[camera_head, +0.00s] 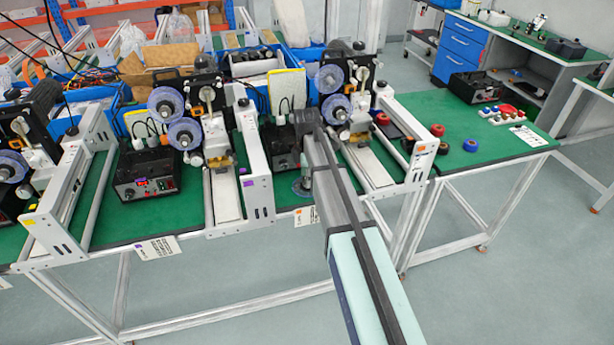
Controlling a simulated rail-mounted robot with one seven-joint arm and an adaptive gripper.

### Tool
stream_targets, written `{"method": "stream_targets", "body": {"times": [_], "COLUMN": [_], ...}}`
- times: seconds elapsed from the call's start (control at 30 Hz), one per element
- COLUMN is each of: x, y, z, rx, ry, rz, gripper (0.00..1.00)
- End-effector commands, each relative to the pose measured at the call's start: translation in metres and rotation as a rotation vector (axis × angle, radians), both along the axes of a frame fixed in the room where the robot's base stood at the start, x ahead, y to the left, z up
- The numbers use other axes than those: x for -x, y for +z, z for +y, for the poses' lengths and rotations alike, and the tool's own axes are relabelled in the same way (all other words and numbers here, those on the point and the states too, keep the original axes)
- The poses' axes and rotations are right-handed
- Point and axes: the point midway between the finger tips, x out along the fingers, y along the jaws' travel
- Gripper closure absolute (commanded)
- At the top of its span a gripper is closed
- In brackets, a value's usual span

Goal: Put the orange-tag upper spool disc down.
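The orange-tag machine stands right of centre, with an orange tag (421,148) on its white frame. Its upper round spool position shows a clear bluish disc (328,78), with another bluish disc (336,108) just below it. My arm reaches in from the bottom, and its end is low in front of this machine. My gripper (302,178) points down there, small and mostly hidden by my arm.
A purple-tag machine (248,160) stands to the left, with a black control box (146,172). On the right, the green table (475,150) has clear room beside red rings (438,130), a blue ring (470,145) and a small white tray (502,115).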

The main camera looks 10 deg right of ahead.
Motion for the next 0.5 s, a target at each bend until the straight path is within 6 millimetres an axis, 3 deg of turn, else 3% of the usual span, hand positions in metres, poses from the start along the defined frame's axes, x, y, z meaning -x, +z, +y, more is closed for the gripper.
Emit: {"method": "stream_targets", "body": {"times": [0.33, 0.5], "x": [0.000, -0.001], "y": [0.002, 0.013], "z": [0.000, 0.000], "rx": [0.000, 0.000], "ry": [0.000, 0.000], "rz": [0.000, -0.001], "gripper": [0.41, 0.41]}}
